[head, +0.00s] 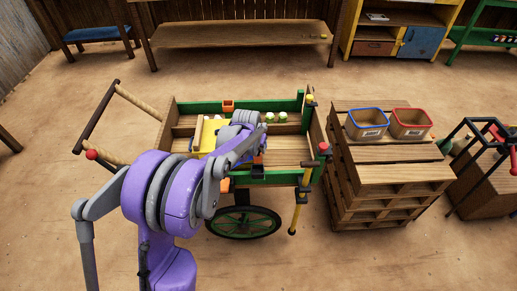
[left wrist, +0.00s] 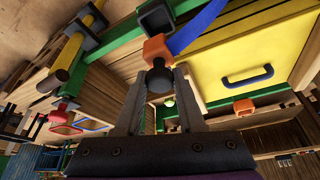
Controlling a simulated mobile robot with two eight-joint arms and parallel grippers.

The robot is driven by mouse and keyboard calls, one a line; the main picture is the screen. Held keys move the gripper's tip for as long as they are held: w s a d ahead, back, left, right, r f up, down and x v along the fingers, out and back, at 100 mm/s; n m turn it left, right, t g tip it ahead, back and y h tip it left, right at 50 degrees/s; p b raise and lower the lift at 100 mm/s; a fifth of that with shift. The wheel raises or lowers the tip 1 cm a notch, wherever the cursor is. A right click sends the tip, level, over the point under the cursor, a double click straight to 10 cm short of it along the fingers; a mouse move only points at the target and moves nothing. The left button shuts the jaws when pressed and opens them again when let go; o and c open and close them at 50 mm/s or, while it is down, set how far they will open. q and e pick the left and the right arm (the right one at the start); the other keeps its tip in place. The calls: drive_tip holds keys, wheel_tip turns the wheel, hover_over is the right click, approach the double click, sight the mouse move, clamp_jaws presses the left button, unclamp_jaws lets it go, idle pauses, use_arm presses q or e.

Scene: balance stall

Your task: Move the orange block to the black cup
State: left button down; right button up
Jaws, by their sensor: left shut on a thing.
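The orange block (left wrist: 157,48) shows in the left wrist view with a dark round knob (left wrist: 158,76) on its near side. My left gripper (left wrist: 160,82) is shut on that knob, with a finger on each side. A square black cup (left wrist: 155,20) with an open top sits just beyond the block, close to it on a green rail. Whether block and cup touch I cannot tell. In the head view, my left gripper (head: 257,151) is over the front right part of the cart, with the orange block (head: 258,160) at its tip. My right gripper is not in view.
The wooden cart has green rails (head: 280,177) and holds a yellow box (head: 205,135). An orange cup (head: 228,105) is on its back rail. Blue (head: 367,123) and red (head: 410,123) bins stand on stacked crates at right. A yellow pole (head: 298,205) stands at the cart's front right.

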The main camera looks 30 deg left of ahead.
sight(258, 161)
use_arm(q)
wheel_tip(258, 161, down, 6)
drive_tip(key=b, duration=0.3)
drive_tip(key=shift+r+b, duration=0.1)
drive_tip(key=shift+b, duration=0.25)
drive_tip(key=shift+f+b, duration=0.75)
drive_tip(key=shift+f, duration=0.35)
drive_tip(key=shift+s, duration=0.1)
drive_tip(key=shift+c, duration=2.2)
unclamp_jaws()
drive_tip(key=shift+r, duration=0.1)
drive_tip(key=a+p+v, duration=0.1)
drive_tip(key=v, duration=1)
drive_tip(key=s+d+r+p, duration=0.3)
drive_tip(key=s+d, duration=0.2)
drive_tip(key=s, duration=0.3)
drive_tip(key=s+d+r+m+p, duration=0.1)
drive_tip(key=s+d+r+p, duration=0.1)
drive_tip(key=s+d, duration=0.3)
drive_tip(key=s+d+r+t+p, duration=0.1)
drive_tip(key=s+d+r+p, duration=0.2)
drive_tip(key=s, duration=0.8)
drive_tip(key=d+p, duration=0.1)
drive_tip(key=d, duration=0.1)
drive_tip(key=shift+s+d+r+m+h, duration=0.25)
drive_tip(key=shift+s+r+m+h, duration=0.05)
drive_tip(key=shift+s+r+m, duration=0.1)
